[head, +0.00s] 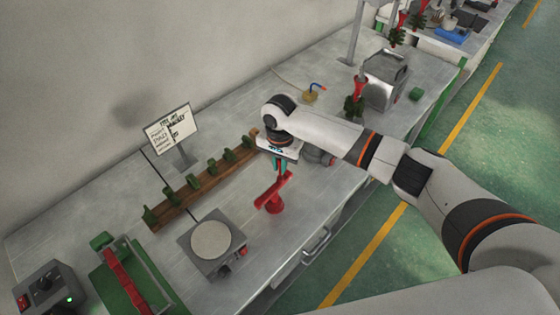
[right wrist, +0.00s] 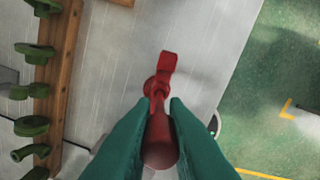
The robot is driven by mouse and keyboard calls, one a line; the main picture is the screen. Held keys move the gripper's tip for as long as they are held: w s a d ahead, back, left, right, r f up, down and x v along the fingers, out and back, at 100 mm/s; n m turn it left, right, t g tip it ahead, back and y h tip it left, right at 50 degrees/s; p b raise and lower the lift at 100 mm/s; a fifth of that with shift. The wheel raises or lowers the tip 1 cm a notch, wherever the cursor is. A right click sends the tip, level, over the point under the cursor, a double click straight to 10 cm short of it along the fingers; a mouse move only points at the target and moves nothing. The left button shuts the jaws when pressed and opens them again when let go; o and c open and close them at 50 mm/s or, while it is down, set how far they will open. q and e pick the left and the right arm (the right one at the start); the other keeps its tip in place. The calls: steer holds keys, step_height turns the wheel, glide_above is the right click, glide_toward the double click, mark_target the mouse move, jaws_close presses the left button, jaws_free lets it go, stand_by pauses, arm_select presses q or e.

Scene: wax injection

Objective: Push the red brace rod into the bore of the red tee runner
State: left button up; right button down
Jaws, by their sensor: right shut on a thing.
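My right gripper (head: 280,165) has teal fingers, pointing down over the bench. In the right wrist view its fingers (right wrist: 158,112) are shut on the red brace rod (right wrist: 160,140), whose thick round end is nearest the camera. The red tee runner (right wrist: 167,63) shows just beyond the fingertips, in line with the rod. In the head view the red tee runner (head: 275,207) is low at the bench, with a red bar slanting above it, just below the fingers. The bore is hidden, and I cannot tell whether the rod is in it. My left gripper is not in view.
A wooden rack (head: 200,185) with several green pegs stands behind, to the left. A grey box with a round pale plate (head: 211,241) is at front left. A green frame (head: 112,270) and a control box (head: 47,287) are further left. Bench is clear right of the tee.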

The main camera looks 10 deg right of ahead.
steer(key=shift+f, duration=0.65)
steer(key=c, duration=1.3)
jaws_free()
steer(key=shift+c, duration=0.2)
step_height(320, 180, up, 12)
steer(key=b, duration=0.3)
